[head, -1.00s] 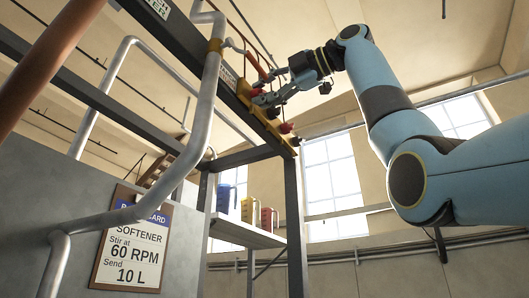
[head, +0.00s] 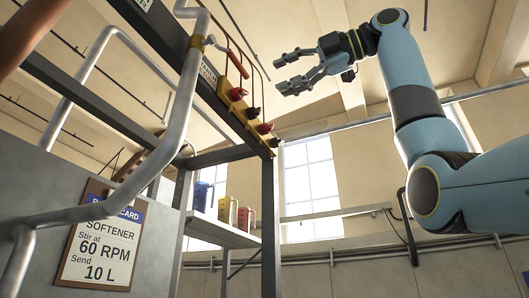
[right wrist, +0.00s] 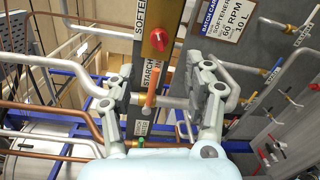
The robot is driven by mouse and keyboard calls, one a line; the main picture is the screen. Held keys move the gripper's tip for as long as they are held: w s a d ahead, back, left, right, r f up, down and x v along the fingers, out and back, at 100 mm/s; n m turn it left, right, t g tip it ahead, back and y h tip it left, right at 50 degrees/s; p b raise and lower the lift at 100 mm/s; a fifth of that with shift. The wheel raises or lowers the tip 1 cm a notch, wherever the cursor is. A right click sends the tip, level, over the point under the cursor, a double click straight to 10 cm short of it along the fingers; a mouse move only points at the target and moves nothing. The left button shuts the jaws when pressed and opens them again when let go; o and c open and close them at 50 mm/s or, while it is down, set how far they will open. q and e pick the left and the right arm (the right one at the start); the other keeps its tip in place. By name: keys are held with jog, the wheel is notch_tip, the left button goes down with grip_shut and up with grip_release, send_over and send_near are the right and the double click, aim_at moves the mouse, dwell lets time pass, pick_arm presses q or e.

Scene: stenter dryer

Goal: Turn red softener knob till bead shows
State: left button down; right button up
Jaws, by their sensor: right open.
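In the head view several red knobs sit along a yellow strip (head: 231,107) on a dark overhead beam. In the right wrist view one red knob (right wrist: 160,39) sits on a yellow plate beside a label reading SOFTENER (right wrist: 141,14). My right gripper (head: 282,74) is open and empty, apart from the strip, to its right in the head view. In the right wrist view its two fingers (right wrist: 163,82) are spread wide, with the red knob beyond them. I cannot make out a bead. My left gripper is not in view.
A grey pipe (head: 187,105) runs in front of the beam. A batch card (head: 103,243) reads softener, 60 RPM, 10 L. Blue, yellow and red jugs (head: 226,209) stand on a shelf (head: 220,233). Thin copper pipes rise from the strip.

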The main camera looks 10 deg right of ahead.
aim_at(245, 91)
jog(key=shift+v, duration=0.8)
jog(key=w+a+n, duration=0.1)
jog(key=w+a, duration=0.1)
jog(key=a, duration=0.1)
jog(key=w+a+n, duration=0.1)
jog(key=w+a, duration=0.1)
jog(key=a, duration=0.1)
jog(key=w+a+n, duration=0.2)
jog(key=a, duration=0.1)
jog(key=shift+w+f+t, duration=0.2)
jog(key=shift+w+t, duration=0.1)
jog(key=shift+t, duration=0.1)
jog(key=shift+w+a+f, duration=0.1)
jog(key=shift+w+a, duration=0.1)
jog(key=shift+w, duration=0.1)
grip_shut()
